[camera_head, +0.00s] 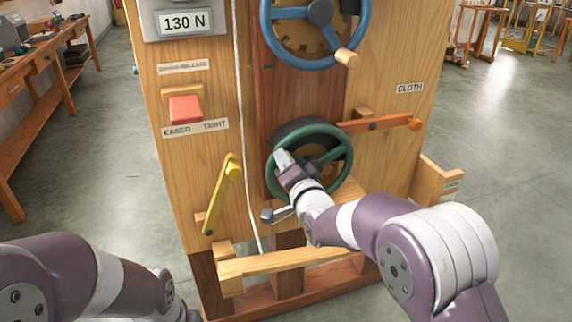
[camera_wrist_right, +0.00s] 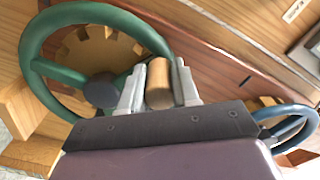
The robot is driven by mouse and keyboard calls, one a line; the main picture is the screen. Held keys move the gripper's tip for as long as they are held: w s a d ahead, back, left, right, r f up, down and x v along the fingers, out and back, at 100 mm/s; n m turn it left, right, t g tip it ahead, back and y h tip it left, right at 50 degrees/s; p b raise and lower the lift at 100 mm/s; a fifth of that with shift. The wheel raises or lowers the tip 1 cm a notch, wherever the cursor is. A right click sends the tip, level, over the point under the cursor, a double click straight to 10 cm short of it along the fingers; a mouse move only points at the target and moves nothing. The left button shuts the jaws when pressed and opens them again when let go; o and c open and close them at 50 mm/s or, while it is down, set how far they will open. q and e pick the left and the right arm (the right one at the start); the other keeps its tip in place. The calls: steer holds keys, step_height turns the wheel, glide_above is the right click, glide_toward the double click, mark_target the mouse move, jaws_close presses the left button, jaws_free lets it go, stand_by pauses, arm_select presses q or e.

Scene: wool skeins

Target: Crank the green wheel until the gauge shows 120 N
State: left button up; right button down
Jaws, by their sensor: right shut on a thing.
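The gauge (camera_head: 184,22) at the top left of the wooden machine reads 130 N. The green wheel (camera_head: 350,160) is at the middle of the machine's front, and its rim and spokes also show in the right wrist view (camera_wrist_right: 32,48). My right gripper (camera_head: 285,162) is at the left part of the wheel. In the right wrist view its two fingers (camera_wrist_right: 158,88) are shut on the wheel's wooden crank handle (camera_wrist_right: 158,72), one on each side. My left arm comes in at the lower left; its gripper is out of the picture.
A blue wheel (camera_head: 347,57) with a wooden knob is above the green one. A yellow lever (camera_head: 222,190), a red block (camera_head: 185,109) over an EASED/TIGHT label and an orange lever (camera_head: 390,124) surround it. A workbench (camera_head: 60,60) stands at the left.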

steer(key=shift+r, duration=0.2)
steer(key=c, duration=0.8)
jaws_free()
steer(key=shift+d, duration=0.1)
steer(key=shift+f, duration=0.1)
steer(key=v, duration=1.2)
steer(key=shift+s+d+p, duration=0.1)
steer(key=shift+s+p, duration=0.2)
steer(key=shift+p, duration=0.05)
